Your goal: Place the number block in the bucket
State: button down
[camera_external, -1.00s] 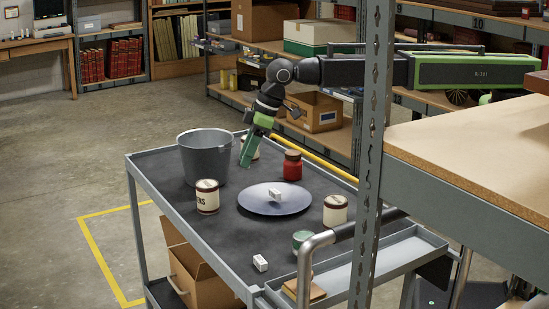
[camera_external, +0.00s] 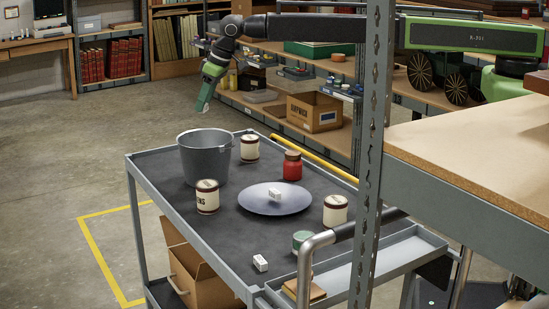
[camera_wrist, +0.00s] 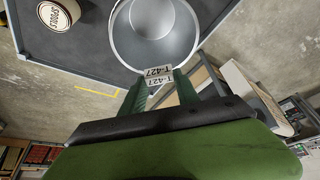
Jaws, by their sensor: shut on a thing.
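My gripper (camera_external: 203,106) is shut on a small white number block, raised above and beyond the rim of the grey bucket (camera_external: 205,160). In the wrist view, the number block (camera_wrist: 158,76) shows the label T-427 between the green fingertips of my gripper (camera_wrist: 160,80). The open bucket (camera_wrist: 152,40) lies behind the block there, and the part of its inside that shows looks empty. In the external view the bucket stands upright at the far left of the dark cart top (camera_external: 225,225), and the block is only a tiny pale spot at the fingertips.
A blue-grey plate (camera_external: 255,206) bears another white block (camera_external: 274,195). A further white block (camera_external: 260,263) lies near the front edge. A shelf post (camera_external: 375,150) rises at right.

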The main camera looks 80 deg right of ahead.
aim_at(206, 106)
notch_tip(206, 106, down, 10)
jog(key=b, duration=0.9)
jog(key=shift+f+b, duration=0.2)
jog(key=shift+b, duration=0.2)
jog(key=shift+r, duration=0.1)
jog(key=c, duration=0.8)
grip_release()
notch_tip(206, 106, up, 7)
jog(key=p, duration=0.7)
jog(key=shift+r, duration=0.15)
jog(key=shift+f, duration=0.2)
